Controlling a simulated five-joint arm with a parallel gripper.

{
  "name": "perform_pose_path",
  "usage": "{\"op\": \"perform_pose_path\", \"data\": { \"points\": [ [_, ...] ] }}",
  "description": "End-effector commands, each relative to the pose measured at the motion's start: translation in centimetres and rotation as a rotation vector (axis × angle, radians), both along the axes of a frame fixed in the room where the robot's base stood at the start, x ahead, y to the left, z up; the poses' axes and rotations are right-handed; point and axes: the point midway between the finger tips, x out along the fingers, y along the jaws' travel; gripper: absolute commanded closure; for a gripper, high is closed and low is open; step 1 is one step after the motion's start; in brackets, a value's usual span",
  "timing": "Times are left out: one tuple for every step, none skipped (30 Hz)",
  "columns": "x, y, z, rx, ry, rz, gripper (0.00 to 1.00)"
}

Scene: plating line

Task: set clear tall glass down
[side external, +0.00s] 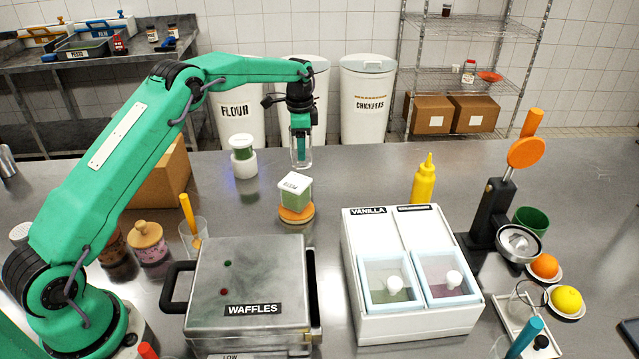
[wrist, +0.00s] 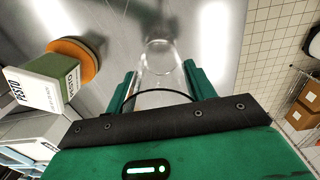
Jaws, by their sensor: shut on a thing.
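The clear tall glass (side external: 302,157) is upright in my gripper (side external: 300,128), over the far middle of the steel counter. My gripper is shut on the glass, with the green fingers on either side of it. In the wrist view the glass (wrist: 158,58) shows as a faint clear outline between the fingertips of my gripper (wrist: 160,82). The glass's base is at or very near the counter surface; I cannot tell whether it touches.
A green and white pesto box (side external: 295,190) sits on an orange round base (side external: 296,214) just in front of the glass. A white-and-green jar (side external: 243,160) stands to its left. A yellow bottle (side external: 424,180) and vanilla tub (side external: 412,320) are right. Counter between glass and bottle is clear.

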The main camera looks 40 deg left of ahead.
Motion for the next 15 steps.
{"op": "perform_pose_path", "data": {
  "points": [
    [-0.1,0.0,-0.6,-0.001,0.002,0.000,0.73],
    [-0.1,0.0,-1.0,0.000,0.001,0.000,0.73],
    [0.0,0.0,-1.4,0.000,0.001,0.000,0.73],
    [-0.1,0.0,-1.8,0.000,0.001,0.000,0.73],
    [0.0,0.0,-2.1,0.000,0.001,0.000,0.73],
    [0.0,0.0,-2.4,0.000,0.000,0.000,0.73],
    [0.0,0.0,-2.6,0.000,0.000,0.000,0.73],
    [0.0,0.0,-2.7,0.000,0.000,0.000,0.73],
    [0.0,0.0,-2.8,0.001,-0.001,0.000,0.73],
    [0.0,0.0,-2.9,0.000,-0.001,0.000,0.73],
    [0.0,0.0,-2.9,0.000,-0.001,0.000,0.73],
    [0.0,0.0,-2.9,0.000,-0.001,0.000,0.73],
    [0.0,0.0,-2.8,0.000,-0.001,0.000,0.73],
    [0.0,0.0,-2.8,0.000,-0.001,0.000,0.73],
    [0.0,0.0,-2.8,0.000,-0.001,0.000,0.73]
  ]
}}
